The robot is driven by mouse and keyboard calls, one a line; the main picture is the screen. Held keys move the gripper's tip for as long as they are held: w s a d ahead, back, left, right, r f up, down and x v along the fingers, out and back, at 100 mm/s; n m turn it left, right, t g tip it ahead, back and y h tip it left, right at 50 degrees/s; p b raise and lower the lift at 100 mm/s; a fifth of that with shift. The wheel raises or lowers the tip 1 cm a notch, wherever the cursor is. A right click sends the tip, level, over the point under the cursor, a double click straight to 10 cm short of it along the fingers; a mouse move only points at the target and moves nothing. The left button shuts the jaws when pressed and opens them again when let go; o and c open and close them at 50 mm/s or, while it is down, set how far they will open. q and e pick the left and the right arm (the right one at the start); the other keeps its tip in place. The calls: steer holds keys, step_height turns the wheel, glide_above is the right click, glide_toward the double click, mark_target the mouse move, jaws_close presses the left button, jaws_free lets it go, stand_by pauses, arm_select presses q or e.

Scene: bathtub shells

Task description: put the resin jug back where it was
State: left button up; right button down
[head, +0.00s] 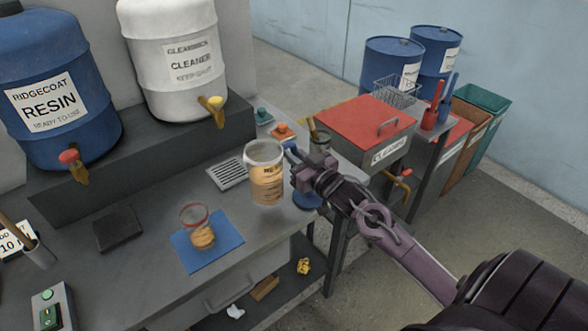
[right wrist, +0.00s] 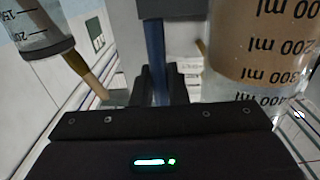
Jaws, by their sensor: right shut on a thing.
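In the right wrist view the jug (right wrist: 265,50) fills the right side and shows ml marks. My right gripper (head: 312,175) is shut on the jug's blue handle, which shows between the jaws in the wrist view (right wrist: 156,60). I cannot tell whether the jug's base touches the bench. A blue round spot (head: 308,199) lies on the bench beneath the gripper, partly hidden. My left gripper is not in view.
A drip grate (head: 227,173) lies left of the jug. Behind are the resin drum (head: 95,125) and cleaner drum (head: 165,30). A vessel with a brush (head: 320,140) stands behind the gripper.

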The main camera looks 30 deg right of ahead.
steer(key=shift+f, duration=0.5)
step_height(320, 180, down, 3)
steer(key=shift+f, duration=0.2)
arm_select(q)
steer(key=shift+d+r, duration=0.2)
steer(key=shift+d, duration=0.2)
arm_select(e)
steer(key=shift+f, duration=0.2)
steer(key=shift+f, duration=0.15)
steer(key=c, duration=1.4)
jaws_free()
steer(key=shift+f, duration=0.1)
steer(key=shift+c, duration=0.2)
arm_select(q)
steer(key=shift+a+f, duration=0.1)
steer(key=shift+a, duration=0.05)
